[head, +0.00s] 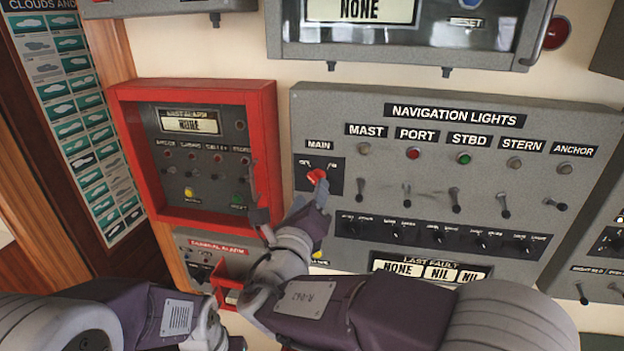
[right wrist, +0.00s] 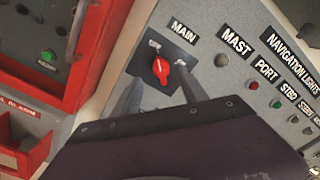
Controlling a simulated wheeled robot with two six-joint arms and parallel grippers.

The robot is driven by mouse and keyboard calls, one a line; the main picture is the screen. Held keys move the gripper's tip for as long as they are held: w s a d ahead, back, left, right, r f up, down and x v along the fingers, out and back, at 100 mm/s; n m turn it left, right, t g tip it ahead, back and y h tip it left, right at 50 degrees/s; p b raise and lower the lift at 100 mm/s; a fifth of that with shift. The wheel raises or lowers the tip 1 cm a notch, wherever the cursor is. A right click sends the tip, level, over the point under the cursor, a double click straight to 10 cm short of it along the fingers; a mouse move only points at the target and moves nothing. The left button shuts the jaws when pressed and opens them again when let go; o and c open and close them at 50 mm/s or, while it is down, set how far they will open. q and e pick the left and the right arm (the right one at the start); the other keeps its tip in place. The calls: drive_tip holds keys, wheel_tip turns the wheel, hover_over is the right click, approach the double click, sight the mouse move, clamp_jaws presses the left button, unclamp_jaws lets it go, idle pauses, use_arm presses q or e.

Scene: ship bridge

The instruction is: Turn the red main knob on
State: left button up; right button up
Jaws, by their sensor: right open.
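The red main knob (head: 316,176) sits on a dark plate under the MAIN label, at the left end of the grey navigation lights panel (head: 580,120). It also shows in the right wrist view (right wrist: 161,71). Two small marks stand above it, too small to read. My right gripper (head: 310,194) is open at the knob, just below it in the head view. In the right wrist view its two fingers stand either side of the knob; I cannot tell whether they touch it. My left arm shows at the lower left, but its gripper is out of view.
A red-framed alarm box (head: 267,110) stands left of the panel, with a general alarm box (head: 225,247) below it. Several toggle switches (head: 454,198) stick out right of the knob. A glass-fronted unit (head: 440,42) hangs above.

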drive_tip(key=w, duration=0.2)
drive_tip(key=w+d+p, duration=0.1)
drive_tip(key=w, duration=0.1)
drive_tip(key=shift+w+d, duration=0.2)
drive_tip(key=shift+a, duration=0.1)
drive_tip(key=shift+c, duration=0.9)
drive_tip(key=shift+s, duration=0.1)
clamp_jaws()
use_arm(q)
wheel_tip(320, 180, down, 18)
drive_tip(key=b, duration=1.9)
use_arm(e)
drive_tip(key=shift+a+f+m, duration=0.1)
drive_tip(key=shift+m, duration=4.35)
drive_tip(key=shift+a+f+m, duration=0.1)
drive_tip(key=shift+m, duration=4.35)
use_arm(q)
drive_tip(key=shift+d+b, duration=0.1)
drive_tip(key=shift+b, duration=0.25)
